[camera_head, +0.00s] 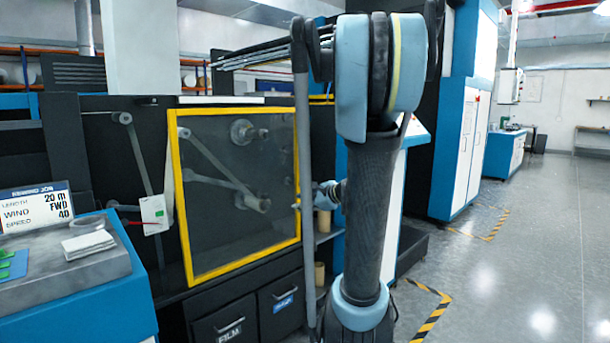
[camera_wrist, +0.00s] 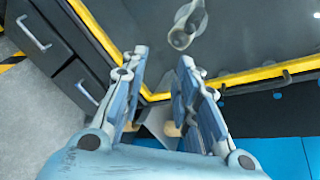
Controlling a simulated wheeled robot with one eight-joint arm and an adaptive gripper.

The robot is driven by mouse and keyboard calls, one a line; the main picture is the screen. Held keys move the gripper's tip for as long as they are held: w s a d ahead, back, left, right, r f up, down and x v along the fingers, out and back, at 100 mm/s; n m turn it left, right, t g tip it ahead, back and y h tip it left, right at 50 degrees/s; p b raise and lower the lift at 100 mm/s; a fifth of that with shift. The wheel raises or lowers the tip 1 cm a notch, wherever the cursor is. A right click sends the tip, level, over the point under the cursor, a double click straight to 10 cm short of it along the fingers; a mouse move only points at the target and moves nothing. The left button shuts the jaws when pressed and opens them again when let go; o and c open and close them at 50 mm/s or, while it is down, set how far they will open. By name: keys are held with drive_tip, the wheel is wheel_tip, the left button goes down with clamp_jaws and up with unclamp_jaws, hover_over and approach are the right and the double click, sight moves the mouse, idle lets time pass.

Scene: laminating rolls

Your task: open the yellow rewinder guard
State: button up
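The yellow rewinder guard (camera_head: 184,226) is a yellow-framed, see-through panel on the front of the dark machine. It appears closed, lying flush over the rollers. My gripper (camera_head: 322,190) is beside the guard's right edge, partly hidden by my arm. In the wrist view, the two blue fingers of my gripper (camera_wrist: 163,58) are apart with nothing held. A corner of the yellow guard frame (camera_wrist: 238,77) shows between and beyond them. Contact with the frame cannot be told. A small dark fitting shows on the frame at the right of the wrist view.
Dark drawers (camera_head: 224,322) sit below the guard; they also show in the wrist view (camera_wrist: 40,40). A blue console (camera_head: 92,310) with a job sign (camera_head: 36,207) stands at left. A white tag (camera_head: 154,213) hangs left of the guard. The grey floor at right is open.

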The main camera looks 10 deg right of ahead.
drive_tip(key=w+d+r+m+t, duration=0.5)
drive_tip(key=w+d+m+t, duration=0.1)
drive_tip(key=w+d+m, duration=0.5)
hover_over(305, 183)
drive_tip(key=shift+w+r+h, duration=0.15)
drive_tip(key=shift+w+h, duration=0.15)
drive_tip(key=shift+w, duration=0.15)
